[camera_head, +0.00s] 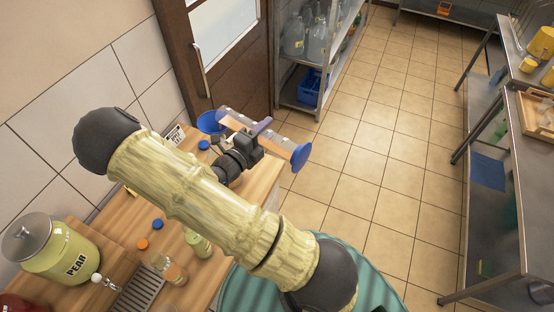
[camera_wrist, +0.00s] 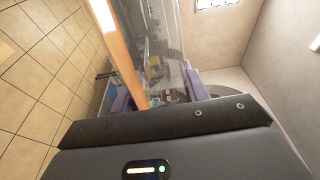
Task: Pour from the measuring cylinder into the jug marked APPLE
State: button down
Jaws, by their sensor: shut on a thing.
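My gripper (camera_head: 250,138) is shut on the clear measuring cylinder (camera_head: 280,146), with purple finger pads on either side of it. The cylinder lies tipped close to level, its blue foot (camera_head: 300,157) to the right and its other end to the left. Orange liquid (camera_head: 234,123) shows inside. In the wrist view the cylinder (camera_wrist: 165,30) runs between the pads, with an orange band along it. A blue round vessel (camera_head: 209,121) is close to the cylinder's left end. I cannot read APPLE on any jug; my arm hides part of the counter.
A dispenser marked PEAR (camera_head: 68,254) with a tap stands at lower left, beside a drip grate (camera_head: 137,290). Small bottles (camera_head: 172,270) and blue and orange caps (camera_head: 143,244) are on the wooden counter. A white label (camera_head: 175,135) stands near the wall. The tiled floor at right is clear.

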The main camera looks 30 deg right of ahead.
dwell(0.4)
jog(key=shift+r, duration=0.3)
dwell(0.5)
jog(key=shift+w+a+r+n, duration=0.1)
jog(key=shift+w+r+n, duration=0.1)
jog(key=shift+r+n, duration=0.4)
jog(key=shift+w+r+n, duration=0.2)
jog(key=shift+r+n, duration=0.3)
jog(key=shift+r, duration=0.05)
jog(key=shift+a+r, duration=0.1)
